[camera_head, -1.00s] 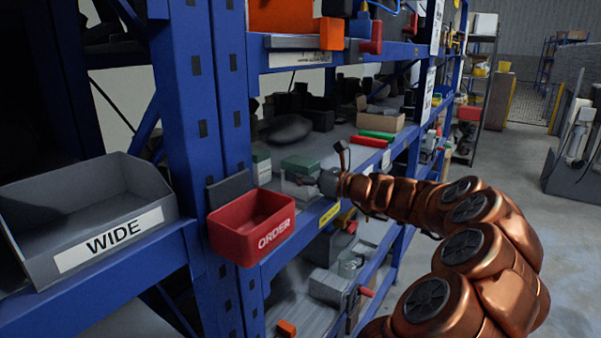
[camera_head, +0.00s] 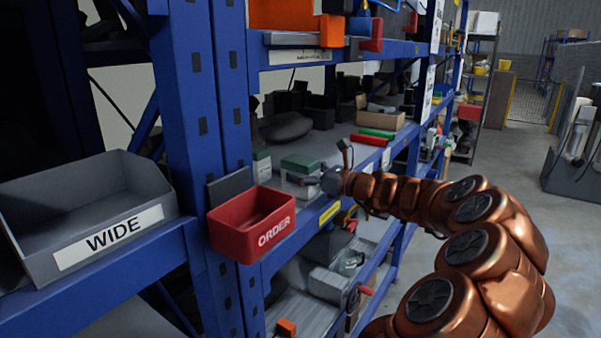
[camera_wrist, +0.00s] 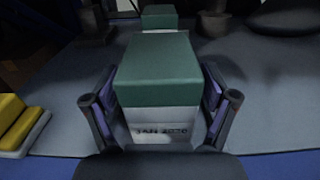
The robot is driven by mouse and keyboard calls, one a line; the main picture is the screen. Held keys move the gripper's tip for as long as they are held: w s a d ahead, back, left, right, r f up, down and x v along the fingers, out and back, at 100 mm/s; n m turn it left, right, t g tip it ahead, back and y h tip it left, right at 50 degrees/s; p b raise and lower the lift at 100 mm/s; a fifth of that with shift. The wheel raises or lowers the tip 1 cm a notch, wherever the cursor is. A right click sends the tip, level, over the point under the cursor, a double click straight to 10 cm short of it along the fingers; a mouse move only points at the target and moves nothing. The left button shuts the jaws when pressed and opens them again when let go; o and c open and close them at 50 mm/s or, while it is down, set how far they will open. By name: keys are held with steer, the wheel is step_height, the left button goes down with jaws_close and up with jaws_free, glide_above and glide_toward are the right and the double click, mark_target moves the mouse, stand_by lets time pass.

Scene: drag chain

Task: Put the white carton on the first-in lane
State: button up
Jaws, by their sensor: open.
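A carton with a green top and whitish lower sides (camera_wrist: 158,80) stands upright on the shelf, straight ahead in the wrist view. The same carton shows in the head view (camera_head: 301,164), left of my gripper. My gripper (camera_wrist: 160,105) is open, with one finger on each side of the carton; I cannot tell whether they touch it. A second green-topped carton (camera_wrist: 159,16) stands behind it, apart from it. No all-white carton and no lane marking can be made out.
A red ORDER bin (camera_head: 252,224) hangs at the shelf front, left of my gripper. A grey WIDE bin (camera_head: 85,215) is at far left. A yellow item (camera_wrist: 18,125) lies left of the carton. Blue uprights (camera_head: 200,100) bound the bay; the aisle at right is open.

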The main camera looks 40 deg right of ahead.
steer(key=b+v, duration=0.2)
steer(key=v, duration=0.9)
steer(key=shift+s, duration=0.15)
